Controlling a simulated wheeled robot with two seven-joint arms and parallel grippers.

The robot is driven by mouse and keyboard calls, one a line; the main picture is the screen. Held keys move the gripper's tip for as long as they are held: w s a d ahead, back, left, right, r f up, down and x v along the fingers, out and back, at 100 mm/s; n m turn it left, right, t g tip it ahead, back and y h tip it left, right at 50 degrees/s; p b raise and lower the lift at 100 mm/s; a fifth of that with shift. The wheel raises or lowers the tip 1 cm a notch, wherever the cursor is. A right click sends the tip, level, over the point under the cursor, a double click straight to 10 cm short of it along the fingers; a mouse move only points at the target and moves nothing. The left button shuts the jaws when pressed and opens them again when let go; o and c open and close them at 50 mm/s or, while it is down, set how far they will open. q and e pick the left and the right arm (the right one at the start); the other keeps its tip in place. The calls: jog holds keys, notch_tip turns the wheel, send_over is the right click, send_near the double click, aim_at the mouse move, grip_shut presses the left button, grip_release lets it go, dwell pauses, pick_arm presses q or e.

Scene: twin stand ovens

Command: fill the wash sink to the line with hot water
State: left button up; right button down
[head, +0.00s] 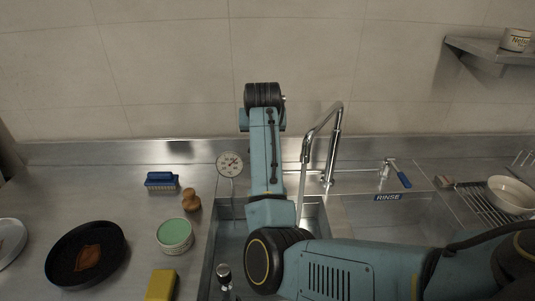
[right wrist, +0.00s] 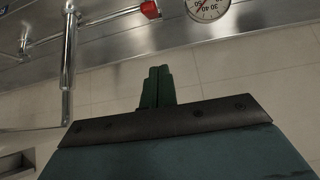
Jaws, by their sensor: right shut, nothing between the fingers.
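The wash sink (head: 226,225) is the left steel basin, largely covered by my right arm; its water level and fill line cannot be made out. The chrome faucet (head: 329,150) stands behind the sinks, its spout over the wash basin. A thin pale streak (head: 300,195) drops below the spout, seemingly water. A red tap handle (right wrist: 150,9) shows at the top of the right wrist view; my arm hides it in the head view. A blue tap handle (head: 403,179) is on the right. My right gripper (right wrist: 158,72) is shut, empty and apart from the red handle. My left gripper is out of view.
A dial thermometer (head: 230,164) stands at the wash sink's back left. A blue brush (head: 161,181), green-topped tin (head: 174,235), yellow sponge (head: 160,285) and black pan (head: 85,254) lie left. The rinse sink (head: 365,215) and a rack (head: 485,200) with a bowl (head: 511,194) are right.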

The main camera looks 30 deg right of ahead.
jog(key=x, duration=0.9)
jog(key=shift+w+d+f, duration=0.1)
jog(key=shift+w, duration=0.05)
jog(key=shift+s+a+f+p, duration=0.25)
jog(key=shift+s+f, duration=0.1)
jog(key=shift+f, duration=0.2)
jog(key=shift+s+a+f+p, duration=0.2)
jog(key=shift+s+f, duration=0.1)
jog(key=shift+f, duration=0.2)
jog(key=shift+s+a+f, duration=0.15)
jog(key=shift+s+f, duration=0.2)
jog(key=shift+f, duration=0.2)
jog(key=shift+f, duration=0.1)
